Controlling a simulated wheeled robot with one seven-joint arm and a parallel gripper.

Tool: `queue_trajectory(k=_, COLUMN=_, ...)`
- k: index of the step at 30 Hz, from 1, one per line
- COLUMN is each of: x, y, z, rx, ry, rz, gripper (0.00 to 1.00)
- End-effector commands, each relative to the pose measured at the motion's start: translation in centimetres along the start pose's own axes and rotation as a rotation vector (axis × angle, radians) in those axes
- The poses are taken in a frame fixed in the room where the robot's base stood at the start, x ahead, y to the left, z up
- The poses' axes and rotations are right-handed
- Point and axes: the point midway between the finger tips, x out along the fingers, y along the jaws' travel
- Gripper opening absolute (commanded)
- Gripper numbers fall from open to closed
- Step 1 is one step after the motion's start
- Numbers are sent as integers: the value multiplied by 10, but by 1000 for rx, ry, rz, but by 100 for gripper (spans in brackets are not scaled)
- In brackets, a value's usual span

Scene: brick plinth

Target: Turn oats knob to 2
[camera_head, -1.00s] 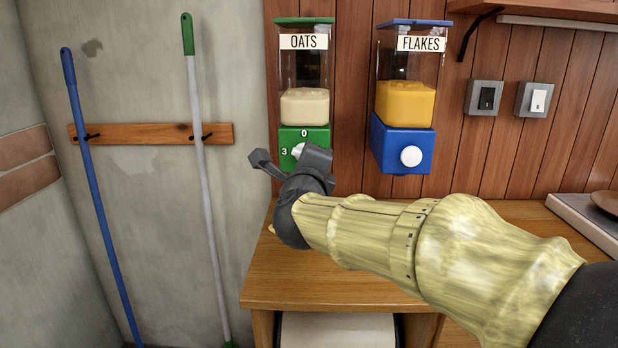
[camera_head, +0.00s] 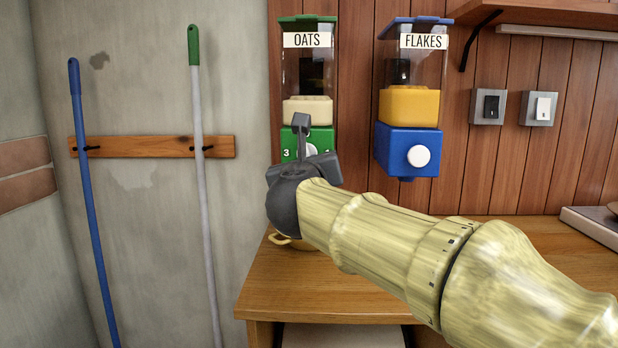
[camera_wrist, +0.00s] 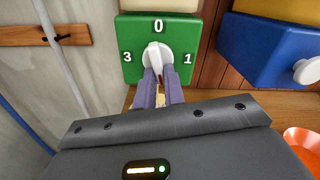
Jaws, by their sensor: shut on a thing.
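The oats dispenser (camera_head: 307,110) hangs on the wood wall, with a green base (camera_wrist: 128,34) at its lower end. Its white knob (camera_wrist: 150,58) faces my wrist camera, among the marks 0 above, 3 at left and 1 at right. The knob's ridge stands nearly upright, its upper end towards 0. The mark 2 is not visible; my gripper covers the lower part of the base. My gripper (camera_wrist: 161,78) is shut on the knob's ridge from below.
The flakes dispenser (camera_head: 405,148), with a blue base and white knob, hangs close on the right. A wooden counter (camera_head: 350,285) lies below, with a yellow vessel (camera_head: 285,242) partly behind my wrist. Two poles (camera_head: 204,180) stand at left. Two switches (camera_head: 489,105) are at right.

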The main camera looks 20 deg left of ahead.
Motion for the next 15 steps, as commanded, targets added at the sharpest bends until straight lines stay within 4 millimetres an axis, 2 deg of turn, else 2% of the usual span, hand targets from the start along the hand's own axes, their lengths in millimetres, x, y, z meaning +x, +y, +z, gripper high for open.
queue_trajectory(k=1, x=1, y=3, z=-7, rx=37, ry=5, rz=1, gripper=0)
queue_trajectory(k=9, x=1, y=4, z=-6, rx=199, ry=7, rz=0, gripper=0)
queue_trajectory(k=15, x=1, y=4, z=-5, rx=252, ry=8, rz=0, gripper=0)
